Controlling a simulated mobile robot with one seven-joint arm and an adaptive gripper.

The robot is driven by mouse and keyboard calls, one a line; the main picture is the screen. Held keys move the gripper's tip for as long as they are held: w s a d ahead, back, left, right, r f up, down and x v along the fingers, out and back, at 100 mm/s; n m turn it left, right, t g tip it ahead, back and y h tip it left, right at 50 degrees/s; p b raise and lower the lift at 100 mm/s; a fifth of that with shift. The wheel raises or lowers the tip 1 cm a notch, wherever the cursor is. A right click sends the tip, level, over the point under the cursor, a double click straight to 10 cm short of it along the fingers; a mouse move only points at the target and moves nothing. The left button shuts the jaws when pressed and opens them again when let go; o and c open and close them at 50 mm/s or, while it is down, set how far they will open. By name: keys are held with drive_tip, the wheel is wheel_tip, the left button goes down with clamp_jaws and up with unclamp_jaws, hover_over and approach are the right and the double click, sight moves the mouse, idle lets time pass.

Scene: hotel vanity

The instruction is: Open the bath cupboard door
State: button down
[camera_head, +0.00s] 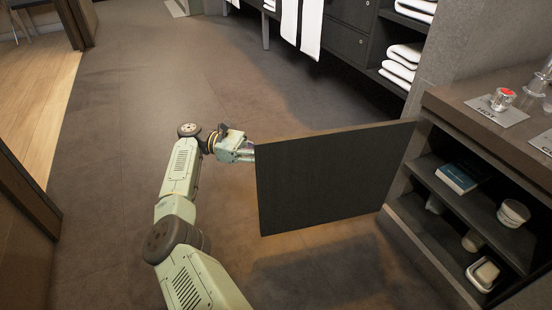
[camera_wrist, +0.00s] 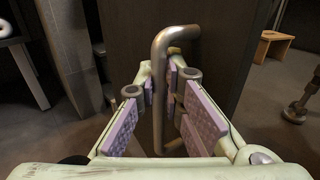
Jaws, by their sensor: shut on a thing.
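The bath cupboard door (camera_head: 330,178) is a dark flat panel that stands swung out from the vanity, hinged at its right edge. It also fills the upper middle of the wrist view (camera_wrist: 215,50). Its metal bar handle (camera_wrist: 159,90) runs upright between my gripper's padded fingers (camera_wrist: 160,105). My gripper is shut on the handle. In the head view my gripper (camera_head: 243,150) is at the door's left edge, with its fingertips hidden behind the panel. The cupboard (camera_head: 470,215) shows open shelves.
A blue book (camera_head: 461,177), a white cup (camera_head: 513,213) and a soap dish (camera_head: 484,274) are on the shelves. A red-capped glass (camera_head: 502,99) stands on the counter. White towels (camera_head: 400,62) are on shelves behind.

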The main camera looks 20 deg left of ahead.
drive_tip(key=shift+w+d, duration=0.1)
drive_tip(key=shift+w, duration=0.05)
drive_tip(key=c, duration=2)
unclamp_jaws()
drive_tip(key=shift+o, duration=0.2)
